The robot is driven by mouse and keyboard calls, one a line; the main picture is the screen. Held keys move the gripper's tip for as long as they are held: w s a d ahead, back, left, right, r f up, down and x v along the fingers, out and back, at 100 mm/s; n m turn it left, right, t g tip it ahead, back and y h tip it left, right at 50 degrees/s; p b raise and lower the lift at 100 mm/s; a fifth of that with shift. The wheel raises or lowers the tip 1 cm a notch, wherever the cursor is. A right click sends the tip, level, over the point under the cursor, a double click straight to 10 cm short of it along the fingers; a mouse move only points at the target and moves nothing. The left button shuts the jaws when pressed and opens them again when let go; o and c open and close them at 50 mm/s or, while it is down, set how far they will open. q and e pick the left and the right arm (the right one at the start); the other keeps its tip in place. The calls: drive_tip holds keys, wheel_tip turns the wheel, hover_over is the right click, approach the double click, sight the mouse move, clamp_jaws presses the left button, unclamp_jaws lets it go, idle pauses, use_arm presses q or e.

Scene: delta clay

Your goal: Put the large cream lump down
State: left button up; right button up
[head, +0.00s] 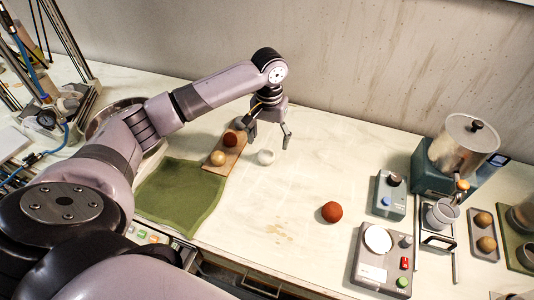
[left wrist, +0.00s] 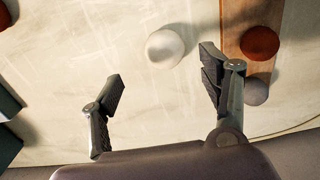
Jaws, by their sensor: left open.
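A cream lump (head: 266,156), round and pale, rests on the pale worktop beside the wooden board (head: 232,156). It also shows in the left wrist view (left wrist: 165,48), just beyond the fingertips and apart from them. My left gripper (head: 268,140) is open and empty above the lump, its fingers spread to either side; both fingers show in the left wrist view (left wrist: 162,76). The board bears a red-brown lump (head: 230,139) and a tan lump (head: 218,158). My right gripper is not in view.
Another red-brown lump (head: 331,211) lies on the open worktop to the right. A green cloth (head: 180,195) lies left of the board. A scale (head: 380,260), a small control box (head: 389,195) and a metal pot (head: 463,146) stand at the right.

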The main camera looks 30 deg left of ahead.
sight(266, 151)
use_arm(q)
drive_tip(key=shift+f, duration=0.55)
drive_tip(key=shift+s+a+f+p, duration=0.15)
drive_tip(key=shift+f+p, duration=0.2)
drive_tip(key=shift+f, duration=0.05)
wheel_tip(266, 151, down, 4)
drive_tip(key=shift+a+r+p, duration=0.15)
drive_tip(key=shift+r+p, duration=0.1)
drive_tip(key=shift+p, duration=0.3)
drive_tip(key=shift+f, duration=0.4)
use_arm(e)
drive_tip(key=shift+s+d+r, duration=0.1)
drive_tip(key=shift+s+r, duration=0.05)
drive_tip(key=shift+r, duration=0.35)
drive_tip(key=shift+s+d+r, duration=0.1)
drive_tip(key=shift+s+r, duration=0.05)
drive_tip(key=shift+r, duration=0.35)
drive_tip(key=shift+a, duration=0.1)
use_arm(q)
drive_tip(key=c, duration=1.5)
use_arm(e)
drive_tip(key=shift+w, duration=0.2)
